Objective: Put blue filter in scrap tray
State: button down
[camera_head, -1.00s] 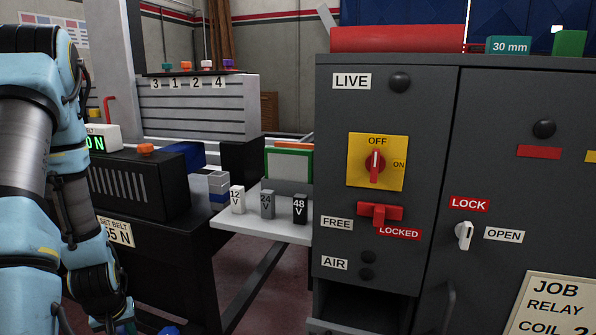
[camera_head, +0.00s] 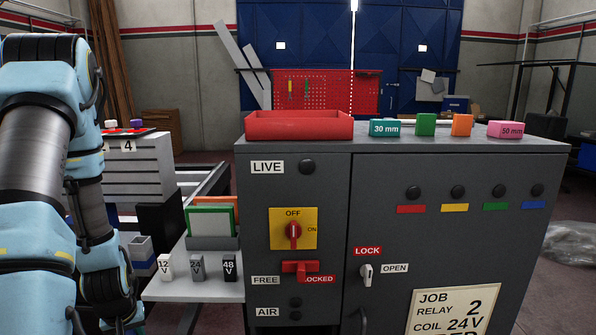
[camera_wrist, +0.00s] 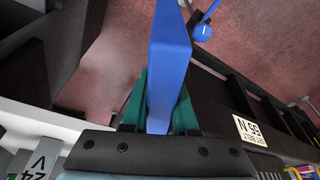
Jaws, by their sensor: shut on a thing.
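The blue filter (camera_wrist: 168,62) is a flat blue block. It stands upright between the teal fingers of my gripper (camera_wrist: 160,112) in the wrist view, and the gripper is shut on its lower part. The head view does not show the gripper or the filter; my arm runs down the left side there. A shallow red tray (camera_head: 299,132), which looks like the scrap tray, sits on top of the grey cabinet. It is well to the right of my arm, and its inside is mostly hidden by its front wall.
The grey cabinet (camera_head: 296,187) carries several small coloured blocks right of the tray. A white shelf (camera_head: 195,290) at its left holds a green-framed filter (camera_head: 211,222) and 12, 24 and 48 V blocks. A grey slatted unit (camera_head: 138,165) stands behind my arm.

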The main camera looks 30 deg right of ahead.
jog(key=shift+r+b, duration=0.2)
jog(key=shift+b, duration=0.1)
jog(key=shift+a, duration=0.1)
